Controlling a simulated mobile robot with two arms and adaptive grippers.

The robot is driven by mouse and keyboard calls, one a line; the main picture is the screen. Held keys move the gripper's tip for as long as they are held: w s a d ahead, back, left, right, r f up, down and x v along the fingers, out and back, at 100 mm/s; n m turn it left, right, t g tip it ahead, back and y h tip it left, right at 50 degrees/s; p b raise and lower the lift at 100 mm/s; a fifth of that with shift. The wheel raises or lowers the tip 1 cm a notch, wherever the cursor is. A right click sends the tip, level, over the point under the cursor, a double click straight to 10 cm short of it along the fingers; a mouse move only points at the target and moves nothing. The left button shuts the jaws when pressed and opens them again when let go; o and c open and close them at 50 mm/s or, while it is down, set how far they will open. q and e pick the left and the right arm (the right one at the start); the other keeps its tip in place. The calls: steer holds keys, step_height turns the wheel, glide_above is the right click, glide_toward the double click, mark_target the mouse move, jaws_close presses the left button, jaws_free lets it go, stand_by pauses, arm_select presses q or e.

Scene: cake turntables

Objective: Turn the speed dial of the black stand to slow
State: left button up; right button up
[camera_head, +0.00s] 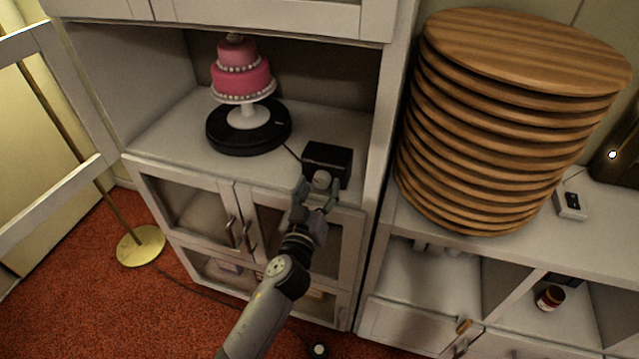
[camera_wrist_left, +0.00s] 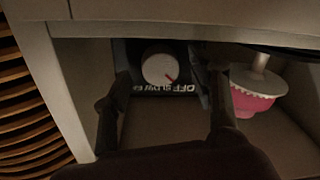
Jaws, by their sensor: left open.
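The black stand (camera_head: 217,135) is a low round turntable on the cabinet shelf. A cable leads from it to a black control box (camera_head: 338,158) at the shelf's front right. The box's pale round speed dial (camera_wrist_left: 158,69) shows in the wrist view, with a red mark towards the lower right, near the OFF end of the labels (camera_wrist_left: 175,88). SLOW is printed beside OFF; further lettering is partly hidden. The dial also shows in the head view (camera_head: 321,180). My left gripper (camera_head: 317,192) is open, its fingers on either side of the dial; contact is unclear.
A pink tiered cake (camera_head: 240,78) on a white pedestal stands on the turntable. The cabinet side wall (camera_head: 385,100) rises close right of the box. A tall stack of wooden boards (camera_head: 500,130) and a small grey box (camera_head: 570,205) stand on the right-hand cabinet.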

arm_select(q)
steer(key=shift+w+d, duration=0.15)
steer(key=shift+w, duration=0.5)
steer(key=shift+c, duration=0.4)
steer(key=c, duration=1.1)
